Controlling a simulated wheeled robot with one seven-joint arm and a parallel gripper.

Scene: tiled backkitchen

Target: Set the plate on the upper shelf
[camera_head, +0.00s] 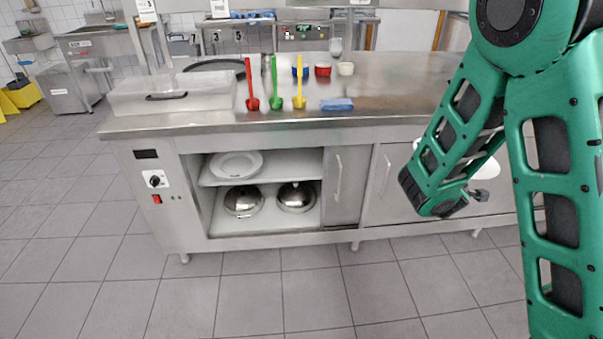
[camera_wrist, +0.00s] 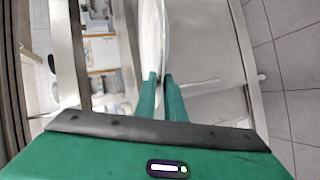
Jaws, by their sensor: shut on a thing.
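A white plate (camera_head: 486,168) is partly hidden behind my green arm at the right of the head view, in front of the closed cabinet front. My gripper (camera_wrist: 158,78) is shut on this plate; in the wrist view the plate (camera_wrist: 152,35) stands edge-on between the fingertips. The open cabinet on the left has an upper shelf (camera_head: 294,164), which carries another white plate (camera_head: 236,165) on its left part. The right part of that shelf is bare. My gripper is well to the right of the opening.
Two metal domes (camera_head: 243,201) sit on the lower shelf. A sliding door (camera_head: 343,187) with a handle closes the cabinet right of the opening. The steel counter (camera_head: 400,95) bears red, green and yellow utensils, bowls and a blue cloth. The tiled floor in front is clear.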

